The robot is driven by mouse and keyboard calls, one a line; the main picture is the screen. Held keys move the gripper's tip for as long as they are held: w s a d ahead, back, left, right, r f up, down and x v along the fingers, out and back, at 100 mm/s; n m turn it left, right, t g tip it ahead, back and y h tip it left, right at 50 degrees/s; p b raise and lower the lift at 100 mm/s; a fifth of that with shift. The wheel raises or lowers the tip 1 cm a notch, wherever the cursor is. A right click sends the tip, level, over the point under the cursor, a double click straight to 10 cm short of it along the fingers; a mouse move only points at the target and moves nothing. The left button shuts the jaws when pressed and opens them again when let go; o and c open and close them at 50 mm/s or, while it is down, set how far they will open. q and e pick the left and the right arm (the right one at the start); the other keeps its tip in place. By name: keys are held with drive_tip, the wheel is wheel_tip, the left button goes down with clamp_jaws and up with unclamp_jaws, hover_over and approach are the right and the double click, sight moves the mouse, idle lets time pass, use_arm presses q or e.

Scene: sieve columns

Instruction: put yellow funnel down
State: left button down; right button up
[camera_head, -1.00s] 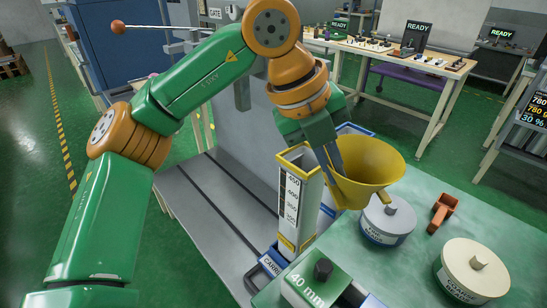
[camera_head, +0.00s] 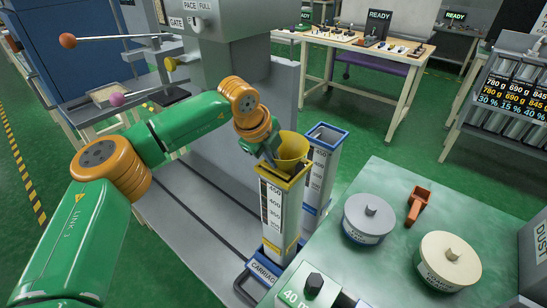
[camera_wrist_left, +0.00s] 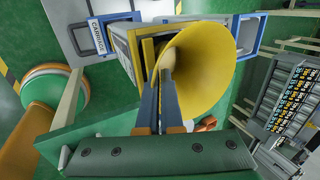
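The yellow funnel (camera_head: 293,148) is at the top of the yellow-rimmed column (camera_head: 272,212), a tall clear-fronted column with a printed scale. Its wide mouth faces up. I cannot tell whether it rests on the rim or hangs just above it. My left gripper (camera_head: 270,153) reaches in from the left and is shut on the funnel's side. In the left wrist view the funnel (camera_wrist_left: 207,70) fills the upper middle, with the fingers (camera_wrist_left: 160,95) against it. Its lower end is hidden in the head view. My right gripper is not in view.
A blue-rimmed column (camera_head: 321,165) stands right behind the yellow-rimmed one. The blue carriage (camera_head: 262,270) is at its foot. The green table (camera_head: 400,245) holds two round lidded tubs (camera_head: 368,218) (camera_head: 447,260), an orange scoop (camera_head: 418,204) and a 40 mm block (camera_head: 312,285).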

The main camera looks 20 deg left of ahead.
use_arm(q)
drive_tip(key=shift+f+b, duration=0.65)
drive_tip(key=shift+f, duration=0.8)
drive_tip(key=c, duration=1.1)
unclamp_jaws()
drive_tip(key=shift+s+r, duration=0.1)
drive_tip(key=v, duration=1.3)
drive_tip(key=shift+r+b, duration=0.15)
drive_tip(key=shift+b, duration=0.2)
